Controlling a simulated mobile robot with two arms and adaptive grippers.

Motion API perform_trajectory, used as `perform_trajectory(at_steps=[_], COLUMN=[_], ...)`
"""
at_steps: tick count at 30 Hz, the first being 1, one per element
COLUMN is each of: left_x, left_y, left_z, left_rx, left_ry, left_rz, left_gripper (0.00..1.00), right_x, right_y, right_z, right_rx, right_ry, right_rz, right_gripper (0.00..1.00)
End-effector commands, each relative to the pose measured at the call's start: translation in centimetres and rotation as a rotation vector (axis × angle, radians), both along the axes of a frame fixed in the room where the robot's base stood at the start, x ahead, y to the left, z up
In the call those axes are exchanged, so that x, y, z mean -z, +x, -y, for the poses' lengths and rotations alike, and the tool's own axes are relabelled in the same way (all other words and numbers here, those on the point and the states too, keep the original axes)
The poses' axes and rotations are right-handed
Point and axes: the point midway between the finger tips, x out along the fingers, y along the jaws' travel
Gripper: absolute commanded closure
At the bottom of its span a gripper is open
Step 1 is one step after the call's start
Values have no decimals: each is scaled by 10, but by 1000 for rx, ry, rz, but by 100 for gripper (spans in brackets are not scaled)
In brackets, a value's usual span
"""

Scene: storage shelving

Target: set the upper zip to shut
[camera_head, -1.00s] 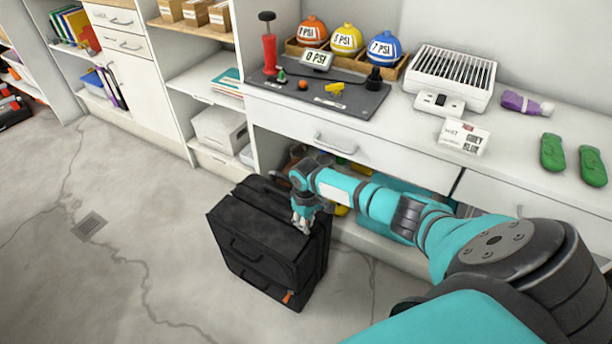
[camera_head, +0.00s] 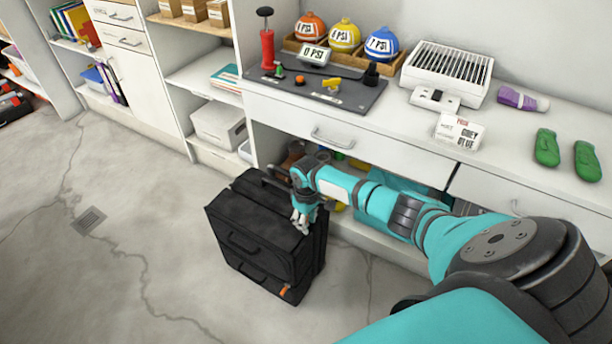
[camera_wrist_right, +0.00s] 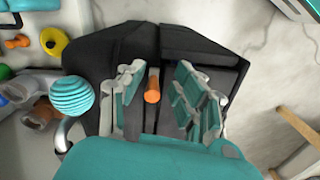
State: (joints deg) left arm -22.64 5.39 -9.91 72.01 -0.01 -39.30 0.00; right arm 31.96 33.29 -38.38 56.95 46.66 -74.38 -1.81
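The black bag (camera_head: 262,235) stands upright on the floor in front of the workbench, and its dark fabric also shows in the right wrist view (camera_wrist_right: 190,42). My right gripper (camera_head: 303,222) is at the bag's top right edge in the head view. In the right wrist view, my right gripper (camera_wrist_right: 164,95) is open, with a gap between its teal-padded fingers. An orange zip pull (camera_wrist_right: 152,88) shows between the fingers, closer to the left one, with no clear grip on it. Another orange pull (camera_head: 284,290) is low on the bag's front. My left gripper is out of view.
The white workbench (camera_head: 400,135) with drawers stands behind the bag, with a pump (camera_head: 267,45) and coloured PSI balls on top. Open shelves lie under it, close to my right arm. The concrete floor (camera_head: 130,240) left of the bag is clear.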

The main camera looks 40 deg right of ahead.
Motion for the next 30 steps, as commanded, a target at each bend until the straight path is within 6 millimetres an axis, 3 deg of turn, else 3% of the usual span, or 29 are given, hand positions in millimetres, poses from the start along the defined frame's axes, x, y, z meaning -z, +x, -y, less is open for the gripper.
perform_trajectory(at_steps=[11,24,30], left_x=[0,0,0], left_y=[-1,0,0], left_z=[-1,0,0], left_rx=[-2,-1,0], left_ry=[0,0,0], left_rz=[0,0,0], left_gripper=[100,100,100], right_x=[-14,-100,-119], right_y=[4,3,2], right_z=[3,2,2], right_rx=[2,1,2], right_ry=[-3,-3,-2], right_rz=[12,10,6], right_gripper=[66,66,66])
